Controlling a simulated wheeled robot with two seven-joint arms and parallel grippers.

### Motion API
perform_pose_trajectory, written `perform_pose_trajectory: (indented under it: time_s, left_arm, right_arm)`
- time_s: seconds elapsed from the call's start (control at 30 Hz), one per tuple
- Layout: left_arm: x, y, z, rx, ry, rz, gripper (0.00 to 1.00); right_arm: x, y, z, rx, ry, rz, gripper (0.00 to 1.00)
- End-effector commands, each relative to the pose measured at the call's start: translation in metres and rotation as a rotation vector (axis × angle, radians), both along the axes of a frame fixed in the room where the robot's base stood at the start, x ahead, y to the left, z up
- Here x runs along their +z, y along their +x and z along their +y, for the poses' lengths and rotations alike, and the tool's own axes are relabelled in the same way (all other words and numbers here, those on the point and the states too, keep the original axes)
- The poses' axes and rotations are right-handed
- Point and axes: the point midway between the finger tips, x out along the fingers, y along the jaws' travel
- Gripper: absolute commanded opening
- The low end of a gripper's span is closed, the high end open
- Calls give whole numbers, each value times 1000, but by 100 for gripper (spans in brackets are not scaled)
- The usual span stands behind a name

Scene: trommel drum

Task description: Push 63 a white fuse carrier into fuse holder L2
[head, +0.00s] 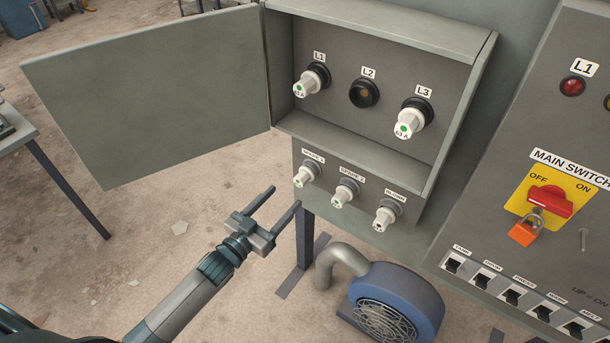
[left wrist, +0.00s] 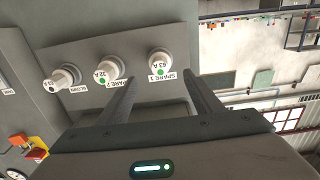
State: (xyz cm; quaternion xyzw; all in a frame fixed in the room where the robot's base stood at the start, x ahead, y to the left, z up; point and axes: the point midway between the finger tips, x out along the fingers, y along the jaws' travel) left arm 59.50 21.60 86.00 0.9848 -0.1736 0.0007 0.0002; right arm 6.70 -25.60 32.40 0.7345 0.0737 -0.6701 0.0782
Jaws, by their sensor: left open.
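Fuse holder L2 (head: 364,93) is an empty black round socket in the open grey fuse box, between L1 and L3. A white carrier marked 63 A with a green dot sits at SPARE 1 (head: 306,173) on the panel below; it shows upside down in the left wrist view (left wrist: 160,62). A carrier marked 32 A sits at SPARE 2 (left wrist: 109,68), and another at BLOWN (head: 386,215). My left gripper (head: 285,196) is open and empty, below and left of SPARE 1, apart from it. My right gripper is out of view.
White carriers fill L1 (head: 311,80) and L3 (head: 412,117). The box door (head: 150,95) stands open to the left. A blue blower (head: 398,300) is below. A main switch (head: 548,201) with an orange padlock is at the right.

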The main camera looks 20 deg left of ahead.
Motion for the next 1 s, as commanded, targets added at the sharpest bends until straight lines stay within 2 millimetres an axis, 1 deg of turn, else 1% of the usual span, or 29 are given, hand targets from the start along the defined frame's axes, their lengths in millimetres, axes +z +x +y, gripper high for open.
perform_pose_trajectory:
  time_s: [0.17, 0.37, 0.57, 0.77, 1.0]
  left_arm:
    - [-1, 1, 0, 0, 0, 0, 59]
    - [-2, 9, -3, 0, 0, 0, 59]
    - [-2, 27, -10, 0, 1, 0, 59]
    - [-2, 50, -19, 0, 1, -1, 59]
    - [-1, 73, -26, 1, 0, 1, 59]
  right_arm:
    - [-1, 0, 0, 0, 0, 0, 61]
    - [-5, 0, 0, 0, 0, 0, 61]
    - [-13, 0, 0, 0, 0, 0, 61]
    - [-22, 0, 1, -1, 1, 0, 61]
    - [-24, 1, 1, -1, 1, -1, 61]
